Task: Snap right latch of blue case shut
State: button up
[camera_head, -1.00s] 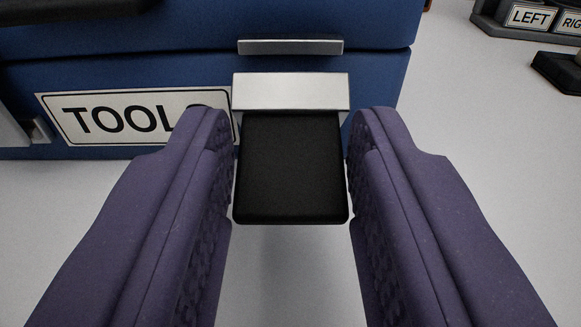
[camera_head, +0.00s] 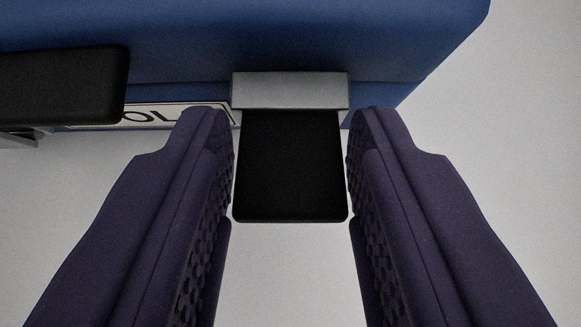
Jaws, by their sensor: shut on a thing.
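The blue case (camera_head: 300,40) fills the top of the view. Its right latch has a silver metal plate (camera_head: 290,90) against the case front and a black tab (camera_head: 290,165) that sticks out toward me. My gripper (camera_head: 291,130) has its two purple padded fingers on either side of the black tab and is shut on it. The catch strip on the lid is not visible; the latch plate and the case's upper edge are in that area. I cannot tell whether the plate touches the catch.
The case's black handle (camera_head: 60,88) juts out at the left. A white label (camera_head: 150,115) with black letters is partly hidden by the left finger. The pale surface (camera_head: 490,150) is clear to the right of the case.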

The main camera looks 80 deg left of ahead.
dwell(0.5)
jog(key=o, duration=0.9)
jog(key=shift+a, duration=0.1)
jog(key=shift+r, duration=0.1)
jog(key=p+v, duration=0.3)
jog(key=v, duration=0.4)
jog(key=shift+d+r, duration=0.25)
